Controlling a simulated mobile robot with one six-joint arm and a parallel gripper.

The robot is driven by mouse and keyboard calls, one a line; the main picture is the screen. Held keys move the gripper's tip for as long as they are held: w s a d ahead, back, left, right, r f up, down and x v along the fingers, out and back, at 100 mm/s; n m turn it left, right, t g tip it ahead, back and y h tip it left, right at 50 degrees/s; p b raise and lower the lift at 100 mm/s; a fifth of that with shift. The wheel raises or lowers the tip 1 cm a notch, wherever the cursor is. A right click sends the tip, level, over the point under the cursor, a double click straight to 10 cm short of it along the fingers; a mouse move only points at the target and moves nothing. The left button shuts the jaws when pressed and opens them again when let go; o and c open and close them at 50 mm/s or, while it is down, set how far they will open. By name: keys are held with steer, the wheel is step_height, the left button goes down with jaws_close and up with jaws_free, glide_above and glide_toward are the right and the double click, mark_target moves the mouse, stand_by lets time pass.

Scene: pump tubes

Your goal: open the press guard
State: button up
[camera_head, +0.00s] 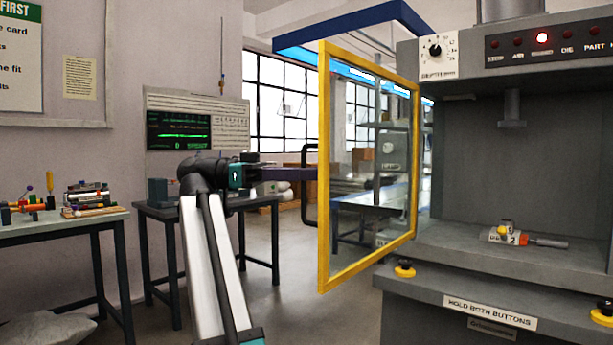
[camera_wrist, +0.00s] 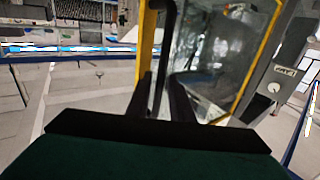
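The press guard (camera_head: 324,200) is a clear panel in a yellow frame. It stands swung out from the press, at a wide angle to the press opening, and its yellow frame also shows in the wrist view (camera_wrist: 262,55). A black bar handle (camera_head: 305,150) is on the guard's outer side, near its free edge. My gripper (camera_head: 300,174) is at this handle, left of the frame. In the wrist view, the handle (camera_wrist: 168,40) runs between my two dark fingers (camera_wrist: 160,88), which look apart with small gaps beside the bar.
The grey press (camera_head: 470,150) stands at the right, with a lit red lamp and an orange-tipped part (camera_head: 515,238) on its bed. Work tables (camera_head: 60,218) stand at the left. Floor between the tables and press is clear.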

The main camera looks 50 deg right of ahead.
steer(key=shift+o, duration=0.5)
steer(key=shift+a+f, duration=0.1)
steer(key=shift+w+a+f+b, duration=0.15)
steer(key=shift+w+b, duration=0.25)
steer(key=shift+b, duration=0.55)
